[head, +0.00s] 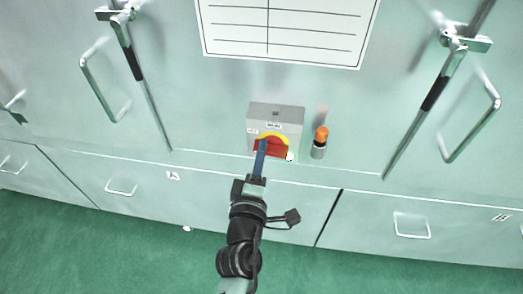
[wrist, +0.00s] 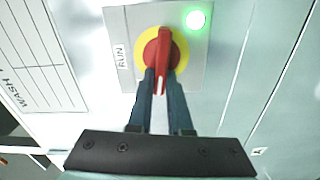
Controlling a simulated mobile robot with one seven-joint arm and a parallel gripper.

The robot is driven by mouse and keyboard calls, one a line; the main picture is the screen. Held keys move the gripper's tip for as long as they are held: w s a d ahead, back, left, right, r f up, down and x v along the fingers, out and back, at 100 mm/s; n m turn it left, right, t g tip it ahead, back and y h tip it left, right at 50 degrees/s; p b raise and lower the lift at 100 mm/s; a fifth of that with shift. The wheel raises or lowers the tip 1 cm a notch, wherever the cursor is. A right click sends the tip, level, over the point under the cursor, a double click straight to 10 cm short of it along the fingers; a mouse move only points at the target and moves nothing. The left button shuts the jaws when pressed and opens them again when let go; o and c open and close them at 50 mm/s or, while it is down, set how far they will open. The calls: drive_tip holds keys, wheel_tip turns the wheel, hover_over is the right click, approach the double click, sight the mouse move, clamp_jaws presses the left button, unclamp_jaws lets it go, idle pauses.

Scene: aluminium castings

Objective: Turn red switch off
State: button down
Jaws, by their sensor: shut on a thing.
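The red switch (wrist: 163,50) is a red rotary handle on a yellow disc (wrist: 146,42), mounted on a grey box. In the wrist view its handle points down between my fingers, and a label reading RUN is to the left. A round green light (wrist: 195,20) glows on the box, right of the switch. In the head view the switch (head: 270,148) is on the grey box (head: 287,115), partly hidden by my gripper. My gripper (wrist: 160,76) is shut on the lower part of the red handle, one blue finger on each side; it also shows in the head view (head: 262,145).
An orange-topped knob (head: 320,137) stands just right of the box. Long latch levers (head: 136,65) and metal handles (head: 103,85) stick out on both sides. A white ruled sheet (head: 287,28) is above. Drawers lie below, over a green floor (head: 110,255).

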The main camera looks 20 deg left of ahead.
drive_tip(key=shift+f+n, duration=0.15)
drive_tip(key=shift+n, duration=0.55)
drive_tip(key=c, duration=0.8)
unclamp_jaws()
drive_tip(key=shift+c, duration=0.2)
drive_tip(key=b+v, duration=0.2)
drive_tip(key=v, duration=1.1)
drive_tip(key=shift+b, duration=0.3)
